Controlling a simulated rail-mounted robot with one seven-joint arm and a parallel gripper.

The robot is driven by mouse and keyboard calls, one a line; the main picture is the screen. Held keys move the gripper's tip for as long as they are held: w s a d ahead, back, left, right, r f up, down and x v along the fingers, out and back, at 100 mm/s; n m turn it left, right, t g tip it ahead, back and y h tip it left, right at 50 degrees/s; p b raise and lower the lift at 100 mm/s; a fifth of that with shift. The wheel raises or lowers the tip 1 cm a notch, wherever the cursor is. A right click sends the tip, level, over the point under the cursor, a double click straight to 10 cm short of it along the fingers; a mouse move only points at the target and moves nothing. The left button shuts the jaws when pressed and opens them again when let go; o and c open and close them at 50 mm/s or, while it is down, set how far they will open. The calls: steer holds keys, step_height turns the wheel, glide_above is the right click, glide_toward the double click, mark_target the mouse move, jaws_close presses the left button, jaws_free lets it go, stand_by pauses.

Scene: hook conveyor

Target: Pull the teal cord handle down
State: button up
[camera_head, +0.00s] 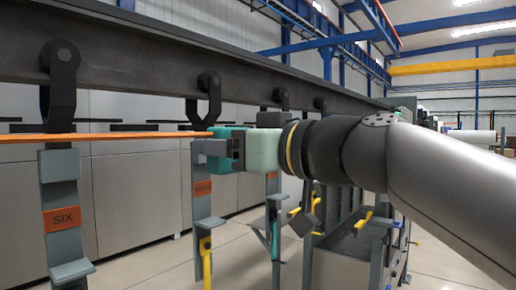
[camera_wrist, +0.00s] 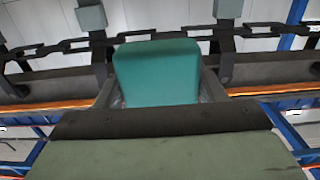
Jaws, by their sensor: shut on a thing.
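In the wrist view the teal handle (camera_wrist: 157,72) fills the gap between my finger pads. My gripper (camera_head: 214,148) reaches in from the right and is shut on the handle. Its grey finger hides part of the handle in the head view. An orange band or cord (camera_head: 100,136) runs level from the left edge to the handle; how they join is hidden.
Dark hooks (camera_head: 60,75) hang from the overhead rail (camera_head: 160,70). A grey hanger with an orange SIX plate (camera_head: 62,219) hangs at left, another hanger (camera_head: 202,215) just below my gripper. A grey bin (camera_head: 342,262) and yellow handles stand lower right.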

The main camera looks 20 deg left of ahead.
step_height(320, 180, down, 5)
steer(key=b, duration=0.6)
steer(key=shift+b, duration=0.3)
steer(key=shift+r, duration=0.1)
steer(key=o, duration=1.4)
steer(key=b+v, duration=0.4)
steer(key=v, duration=1.3)
steer(key=shift+d, duration=0.25)
